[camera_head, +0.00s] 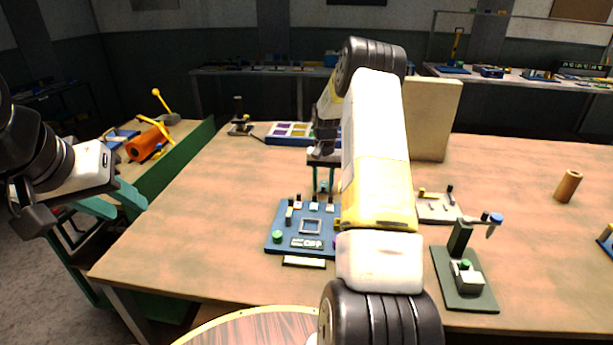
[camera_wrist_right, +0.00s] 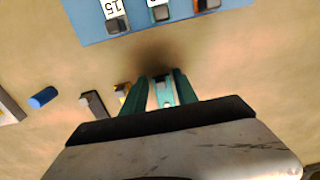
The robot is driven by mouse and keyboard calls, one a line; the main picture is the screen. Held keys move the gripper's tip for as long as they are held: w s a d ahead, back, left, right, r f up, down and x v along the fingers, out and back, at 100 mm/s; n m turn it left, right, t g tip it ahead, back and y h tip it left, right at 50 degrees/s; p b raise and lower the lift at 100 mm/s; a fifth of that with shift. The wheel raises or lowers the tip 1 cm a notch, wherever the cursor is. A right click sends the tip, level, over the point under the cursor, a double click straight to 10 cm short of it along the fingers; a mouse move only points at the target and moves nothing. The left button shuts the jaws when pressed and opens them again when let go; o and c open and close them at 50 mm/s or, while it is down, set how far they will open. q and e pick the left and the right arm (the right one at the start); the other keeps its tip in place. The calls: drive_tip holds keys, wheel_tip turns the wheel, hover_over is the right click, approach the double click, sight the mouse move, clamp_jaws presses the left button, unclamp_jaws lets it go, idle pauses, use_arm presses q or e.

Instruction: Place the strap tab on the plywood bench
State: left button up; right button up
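The plywood bench (camera_head: 225,215) is the large tan top across the head view. My right gripper (camera_head: 323,190) points down above the bench, just behind the blue board. In the right wrist view its teal fingers (camera_wrist_right: 160,82) are close on either side of a small pale piece with a dark hole, which looks like the strap tab (camera_wrist_right: 164,95). The bench lies below, with a dark shadow beyond the fingertips; the gap is hard to judge. My left gripper (camera_head: 130,207) is at the left, off the bench's edge, its teal fingers apart and empty.
The blue board (camera_head: 283,240) with several pegs is in front of the right gripper, also at the top of the wrist view (camera_wrist_right: 85,25). A blue cylinder (camera_wrist_right: 43,97) and small parts lie beside the fingers. A green stand (camera_head: 465,290) is at the right. Bare bench lies left.

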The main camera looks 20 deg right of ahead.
wheel_tip(320, 180, up, 12)
drive_tip(key=r, duration=0.1)
wheel_tip(320, 180, up, 7)
drive_tip(key=n+t, duration=0.1)
hover_over(323, 193)
drive_tip(key=s+a, duration=0.4)
drive_tip(key=s+a+r+n+t, duration=0.2)
drive_tip(key=s+a+r, duration=0.4)
drive_tip(key=s+r, duration=0.3)
drive_tip(key=s+a+n+t+y, duration=0.1)
drive_tip(key=s+a, duration=0.3)
drive_tip(key=s, duration=0.6)
drive_tip(key=s+a+n+t+y, duration=0.1)
drive_tip(key=s+a, duration=0.3)
drive_tip(key=s, duration=0.7)
drive_tip(key=shift+s+f+n+t, duration=0.15)
drive_tip(key=shift+f+n+t, duration=0.2)
drive_tip(key=shift+t, duration=0.25)
